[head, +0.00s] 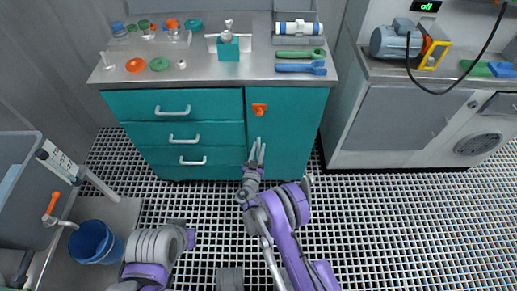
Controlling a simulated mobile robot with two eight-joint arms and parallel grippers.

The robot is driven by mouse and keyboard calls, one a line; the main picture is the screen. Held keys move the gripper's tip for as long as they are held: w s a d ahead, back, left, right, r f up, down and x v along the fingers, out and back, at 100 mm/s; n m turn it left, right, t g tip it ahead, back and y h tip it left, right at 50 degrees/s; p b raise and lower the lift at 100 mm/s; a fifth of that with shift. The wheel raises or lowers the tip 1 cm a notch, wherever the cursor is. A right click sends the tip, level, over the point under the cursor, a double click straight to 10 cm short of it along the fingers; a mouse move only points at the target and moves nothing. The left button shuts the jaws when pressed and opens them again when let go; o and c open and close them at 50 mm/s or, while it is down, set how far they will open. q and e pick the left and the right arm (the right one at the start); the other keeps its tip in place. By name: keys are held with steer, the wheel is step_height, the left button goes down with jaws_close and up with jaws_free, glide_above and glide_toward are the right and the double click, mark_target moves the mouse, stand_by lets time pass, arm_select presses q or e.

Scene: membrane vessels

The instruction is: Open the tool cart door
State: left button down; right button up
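The teal tool cart (180,104) stands at the back centre, with a stack of drawers on its left and a door (290,130) on its right. The door looks closed, flush with the front. An orange handle (259,109) sits near the door's upper left corner. My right gripper (259,146) is in front of the door's left side, below the handle and apart from it, fingers pointing up in the picture. A narrow gap shows between its fingers, and nothing is held. My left arm shows at the lower left, but its gripper is not visible.
The cart top (225,70) holds rings, a valve, a white and blue cylinder and green and blue tools. A grey cabinet (405,120) with a motor on top stands to the right. A blue bucket (95,243) stands at lower left. Grid floor in front is clear.

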jaws_close()
stand_by(1.5)
